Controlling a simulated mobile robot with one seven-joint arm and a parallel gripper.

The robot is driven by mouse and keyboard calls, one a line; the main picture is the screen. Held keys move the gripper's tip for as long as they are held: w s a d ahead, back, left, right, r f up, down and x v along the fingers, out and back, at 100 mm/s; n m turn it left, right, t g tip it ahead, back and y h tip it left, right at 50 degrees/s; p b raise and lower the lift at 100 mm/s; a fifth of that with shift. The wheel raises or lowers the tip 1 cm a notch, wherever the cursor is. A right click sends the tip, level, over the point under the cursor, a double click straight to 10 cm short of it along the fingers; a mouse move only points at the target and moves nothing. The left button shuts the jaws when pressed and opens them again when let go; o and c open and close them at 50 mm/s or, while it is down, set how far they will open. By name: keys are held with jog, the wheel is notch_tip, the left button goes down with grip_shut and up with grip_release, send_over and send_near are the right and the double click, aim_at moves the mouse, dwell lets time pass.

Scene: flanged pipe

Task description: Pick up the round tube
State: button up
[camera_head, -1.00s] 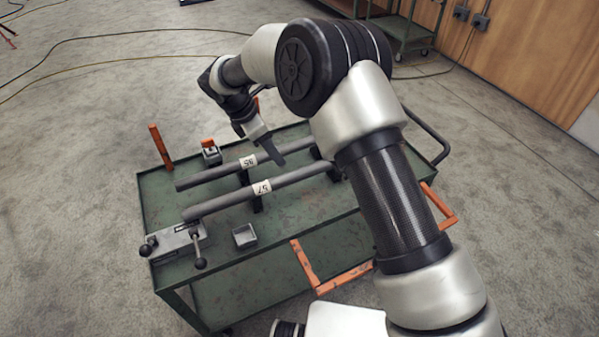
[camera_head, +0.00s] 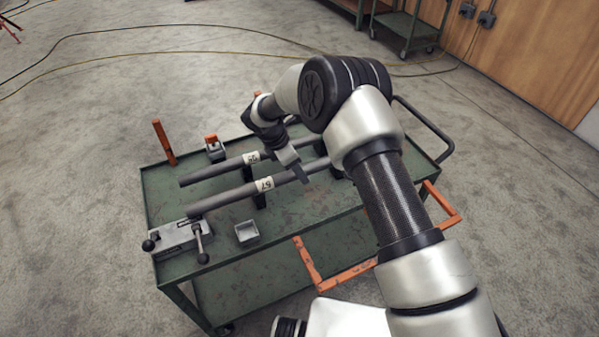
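Two grey round tubes with white number labels lie roughly parallel on black supports on the green cart. The nearer tube (camera_head: 229,198) runs from the clamp block at left up towards my arm. The farther tube (camera_head: 212,174) lies behind it, its right part passing behind my gripper. My gripper (camera_head: 301,178) points down over the right half of the nearer tube, with its tip close to or overlapping that tube in the picture. I cannot tell whether it touches. The finger gap is too small to make out, and my arm hides part of the cart's right side.
The green cart (camera_head: 300,214) has a grey clamp block (camera_head: 178,238) with black knobs at front left and a small square tray (camera_head: 246,233). A handle (camera_head: 428,125) rises at the right.

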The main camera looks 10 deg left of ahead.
jog(key=shift+f, duration=0.1)
grip_shut()
jog(key=shift+w, duration=0.1)
